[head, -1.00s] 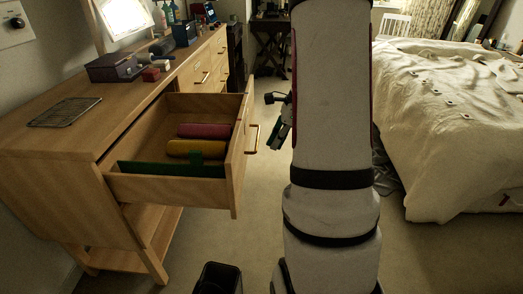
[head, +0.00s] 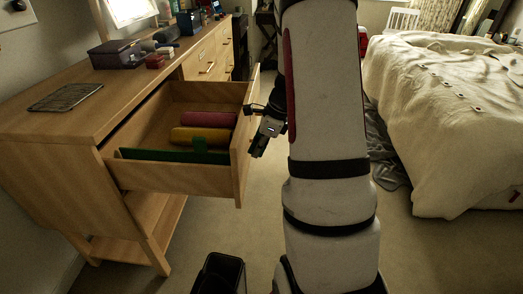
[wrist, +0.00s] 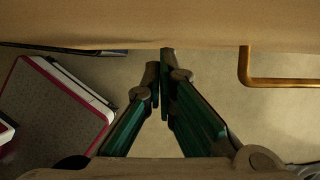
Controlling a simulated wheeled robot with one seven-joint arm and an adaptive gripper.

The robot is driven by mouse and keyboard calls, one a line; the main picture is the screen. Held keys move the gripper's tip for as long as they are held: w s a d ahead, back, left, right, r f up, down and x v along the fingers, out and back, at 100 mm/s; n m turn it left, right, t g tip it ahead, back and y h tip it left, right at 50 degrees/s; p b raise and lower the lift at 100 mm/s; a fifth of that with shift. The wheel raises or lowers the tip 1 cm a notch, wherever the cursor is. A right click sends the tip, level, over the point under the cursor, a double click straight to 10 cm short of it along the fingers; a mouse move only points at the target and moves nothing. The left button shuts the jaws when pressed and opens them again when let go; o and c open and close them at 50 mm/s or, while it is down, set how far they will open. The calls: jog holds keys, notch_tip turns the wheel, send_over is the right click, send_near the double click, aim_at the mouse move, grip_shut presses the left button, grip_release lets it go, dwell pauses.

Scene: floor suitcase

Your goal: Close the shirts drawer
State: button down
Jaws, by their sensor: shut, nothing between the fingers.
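The shirts drawer (head: 180,177) is pulled out of the wooden dresser (head: 55,115). It holds rolled cloths: a red one (head: 208,119), a yellow one (head: 200,135) and a green one (head: 165,155). My gripper (head: 257,152) is beside the outer side of the drawer front (head: 245,145), shut and empty. In the wrist view the fingertips (wrist: 163,60) meet in front of the drawer front (wrist: 160,25), at its edge; I cannot tell if they touch. The brass handle (wrist: 280,82) is right of the fingers. My arm hides part of the head view.
A bed (head: 440,110) is on the right. A rack (head: 65,97) and boxes (head: 115,53) lie on the dresser top. A pink-edged case (wrist: 55,105) shows at left in the wrist view.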

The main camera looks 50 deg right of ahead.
aim_at(154, 150)
jog(key=w+a+p, duration=0.2)
jog(key=w+a, duration=0.4)
jog(key=w, duration=0.2)
jog(key=w+a+p, duration=0.2)
jog(key=w+a, duration=0.5)
jog(key=w, duration=0.2)
jog(key=w+a+p, duration=0.3)
jog(key=w+a, duration=0.4)
jog(key=w, duration=0.1)
jog(key=shift+w, duration=0.3)
